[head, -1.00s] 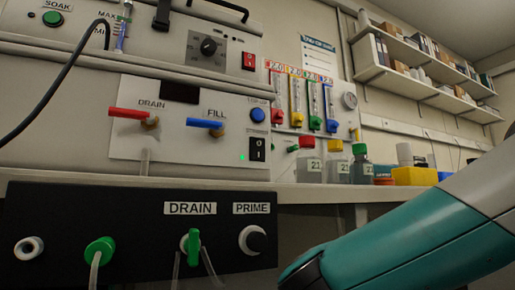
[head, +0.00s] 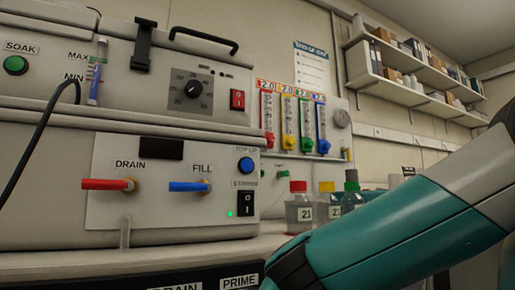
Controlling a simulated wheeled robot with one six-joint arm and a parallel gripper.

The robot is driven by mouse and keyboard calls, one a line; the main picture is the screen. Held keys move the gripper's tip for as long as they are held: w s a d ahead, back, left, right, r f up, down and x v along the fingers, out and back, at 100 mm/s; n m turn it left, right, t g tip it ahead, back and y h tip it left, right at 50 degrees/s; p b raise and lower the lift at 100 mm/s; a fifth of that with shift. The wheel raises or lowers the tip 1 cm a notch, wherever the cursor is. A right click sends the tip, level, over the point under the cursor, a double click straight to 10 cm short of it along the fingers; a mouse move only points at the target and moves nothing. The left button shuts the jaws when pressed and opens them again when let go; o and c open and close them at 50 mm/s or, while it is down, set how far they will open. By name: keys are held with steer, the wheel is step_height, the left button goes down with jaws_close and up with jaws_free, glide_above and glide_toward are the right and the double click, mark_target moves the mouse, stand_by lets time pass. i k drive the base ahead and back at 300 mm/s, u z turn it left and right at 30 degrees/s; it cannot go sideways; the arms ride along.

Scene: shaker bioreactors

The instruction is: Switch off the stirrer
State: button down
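The stirrer switch (head: 245,203) is a black rocker marked I and O, at the lower right of the white front panel (head: 110,200). The small label above it is blurred. A small green light (head: 229,213) glows just left of the switch. Which side of the rocker is pressed in is too small to tell. My teal and grey arm (head: 400,235) crosses the lower right of the view, to the right of the panel. My gripper is out of view.
The same panel has a red DRAIN lever (head: 105,184), a blue FILL lever (head: 188,187) and a blue button (head: 246,165). A red rocker (head: 237,100) and black knob (head: 193,89) are above. Bottles (head: 299,213) stand right of the panel, close behind my arm.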

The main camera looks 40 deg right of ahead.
mark_target(247, 198)
steer(key=z, duration=0.55)
steer(key=k, duration=1.35)
steer(key=i, duration=0.8)
steer(key=u, duration=0.6)
